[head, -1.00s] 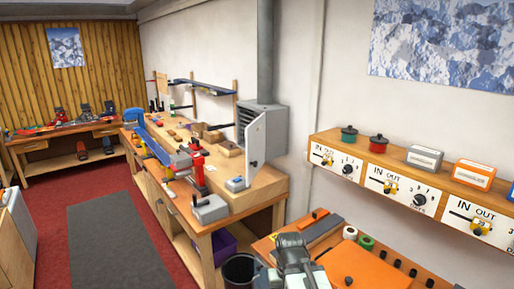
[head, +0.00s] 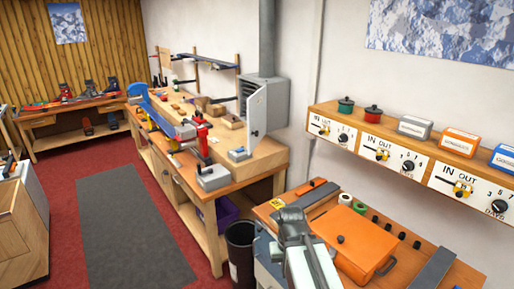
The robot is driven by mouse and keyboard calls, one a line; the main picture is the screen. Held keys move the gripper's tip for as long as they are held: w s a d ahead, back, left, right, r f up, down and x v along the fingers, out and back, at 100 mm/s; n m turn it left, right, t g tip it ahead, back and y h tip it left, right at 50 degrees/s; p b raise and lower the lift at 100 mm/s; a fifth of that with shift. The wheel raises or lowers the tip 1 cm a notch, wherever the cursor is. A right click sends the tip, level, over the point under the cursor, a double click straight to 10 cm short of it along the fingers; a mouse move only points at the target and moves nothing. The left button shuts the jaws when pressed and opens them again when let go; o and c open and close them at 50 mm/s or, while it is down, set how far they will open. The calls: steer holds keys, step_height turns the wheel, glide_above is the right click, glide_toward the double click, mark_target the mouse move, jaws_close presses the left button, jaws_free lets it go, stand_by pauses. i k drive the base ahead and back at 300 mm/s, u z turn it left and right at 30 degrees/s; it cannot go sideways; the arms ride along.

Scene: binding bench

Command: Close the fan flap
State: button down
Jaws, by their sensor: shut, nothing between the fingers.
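The fan flap (head: 257,112) is a white upright panel with a small dark knob. A grey duct (head: 267,38) rises from the box. My gripper (head: 291,214) is at the bottom centre, dark grey, shut and empty. It is well apart from the flap, in front of the nearer orange-topped bench; its fingertips are small and hard to make out.
The long workbench (head: 236,182) holds clamps, a blue beam and blocks. A black bin (head: 240,250) stands at its near end. An orange case (head: 352,240) lies on the nearer bench. A shelf (head: 400,135) with IN/OUT panels runs along the right wall. The grey floor mat (head: 130,225) is clear.

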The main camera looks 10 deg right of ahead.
mark_target(256, 104)
steer(key=u, duration=0.35)
steer(key=i, duration=1.25)
steer(key=u, duration=0.25)
steer(key=k, duration=0.85)
steer(key=u, duration=0.2)
steer(key=i, duration=0.85)
steer(key=z, duration=0.05)
